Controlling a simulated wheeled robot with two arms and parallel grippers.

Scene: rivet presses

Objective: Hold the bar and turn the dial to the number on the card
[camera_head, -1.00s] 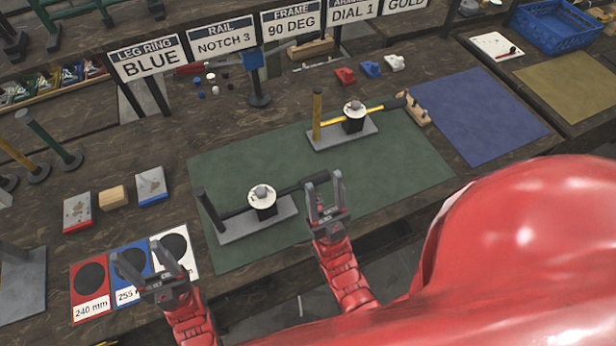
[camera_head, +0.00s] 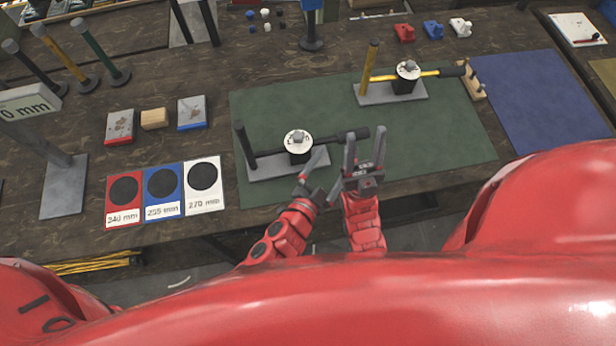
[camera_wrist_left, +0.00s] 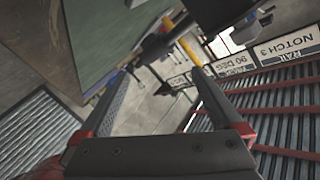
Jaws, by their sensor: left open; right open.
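The front press (camera_head: 290,168) stands on a green mat with a pale round dial (camera_head: 298,141) on its black hub. Its black bar (camera_head: 343,139) points right, over the mat. My right gripper (camera_head: 364,148) is open and upright just below the bar's right end; no grip on it shows. My left gripper (camera_head: 318,174) is open, turned sideways, below the bar and left of the right gripper. In the left wrist view its fingers (camera_wrist_left: 160,85) are apart with nothing between them. The dial's numbers are too small to read. The dial card is not readable now.
A second press (camera_head: 390,92) with a yellow bar stands behind, to the right. Red, blue and white cards (camera_head: 163,190) lie left of the green mat (camera_head: 450,140). A blue mat (camera_head: 540,100) is clear at right. Upside-down signs (camera_wrist_left: 285,45) show in the left wrist view.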

